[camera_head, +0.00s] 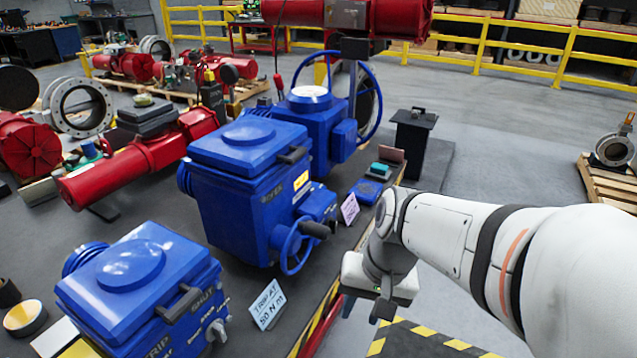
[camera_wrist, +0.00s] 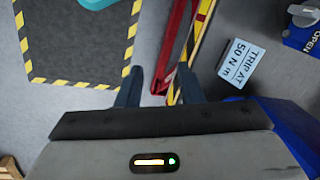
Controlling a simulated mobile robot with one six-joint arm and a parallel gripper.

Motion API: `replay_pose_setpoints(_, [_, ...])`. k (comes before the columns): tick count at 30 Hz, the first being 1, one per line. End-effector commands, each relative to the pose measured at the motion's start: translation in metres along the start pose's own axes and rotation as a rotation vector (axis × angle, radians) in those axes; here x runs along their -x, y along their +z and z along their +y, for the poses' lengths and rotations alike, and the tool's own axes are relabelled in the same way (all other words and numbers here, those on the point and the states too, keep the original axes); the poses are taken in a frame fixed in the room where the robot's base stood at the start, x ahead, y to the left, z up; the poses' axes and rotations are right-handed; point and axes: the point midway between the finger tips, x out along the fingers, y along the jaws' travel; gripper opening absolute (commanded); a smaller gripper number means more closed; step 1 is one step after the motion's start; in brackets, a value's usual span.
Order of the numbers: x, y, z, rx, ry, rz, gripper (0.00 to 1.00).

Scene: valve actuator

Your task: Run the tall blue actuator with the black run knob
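Three blue actuators stand on the dark bench in the head view: a near one (camera_head: 135,285), a boxy middle one (camera_head: 245,190) and a far one (camera_head: 308,120) with a large blue handwheel. I cannot tell for sure which is the tall one. The middle one has a black lever (camera_head: 293,155) near its lid and a small handwheel with a black grip (camera_head: 315,230). The near one has a similar black lever (camera_head: 180,304). No lettering marks a run knob legibly. My gripper (camera_head: 372,308) hangs past the bench's right edge, apart from the actuators. In the wrist view its fingers (camera_wrist: 158,88) are apart and empty.
A pink card (camera_head: 349,209) and a small blue box (camera_head: 367,191) lie farther along. Red actuators (camera_head: 140,165) fill the left. Open floor lies right.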

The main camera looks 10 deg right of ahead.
Motion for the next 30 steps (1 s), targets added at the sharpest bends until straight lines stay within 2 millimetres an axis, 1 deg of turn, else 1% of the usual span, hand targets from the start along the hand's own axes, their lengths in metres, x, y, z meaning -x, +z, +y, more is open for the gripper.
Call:
replay_pose_setpoints(1, [-0.012, -0.005, -0.004, -0.118, -0.062, -0.077, 0.34])
replay_pose_setpoints(3, [-0.022, -0.014, -0.015, -0.293, -0.168, -0.182, 0.34])
replay_pose_setpoints(5, [-0.029, -0.026, -0.025, -0.441, -0.264, -0.27, 0.34])
replay_pose_setpoints(8, [-0.036, -0.053, -0.037, -0.682, -0.432, -0.409, 0.34])
replay_pose_setpoints(11, [-0.04, -0.09, -0.042, -0.912, -0.615, -0.539, 0.34])
replay_pose_setpoints(12, [-0.04, -0.108, -0.041, -1.0, -0.692, -0.586, 0.34])
replay_pose_setpoints(14, [-0.041, -0.134, -0.035, -1.121, -0.807, -0.651, 0.34])
replay_pose_setpoints(15, [-0.042, -0.151, -0.029, -1.193, -0.883, -0.688, 0.34])
replay_pose_setpoints(17, [-0.043, -0.175, -0.018, -1.288, -0.989, -0.737, 0.34])
replay_pose_setpoints(18, [-0.043, -0.189, -0.01, -1.343, -1.055, -0.763, 0.34])
replay_pose_setpoints(21, [-0.044, -0.217, 0.01, -1.442, -1.191, -0.81, 0.34])
replay_pose_setpoints(24, [-0.045, -0.234, 0.025, -1.499, -1.278, -0.835, 0.34])
replay_pose_setpoints(26, [-0.045, -0.239, 0.029, -1.517, -1.308, -0.843, 0.34])
replay_pose_setpoints(28, [-0.045, -0.244, 0.028, -1.525, -1.325, -0.848, 0.34])
replay_pose_setpoints(30, [-0.047, -0.247, 0.022, -1.527, -1.328, -0.849, 0.34])
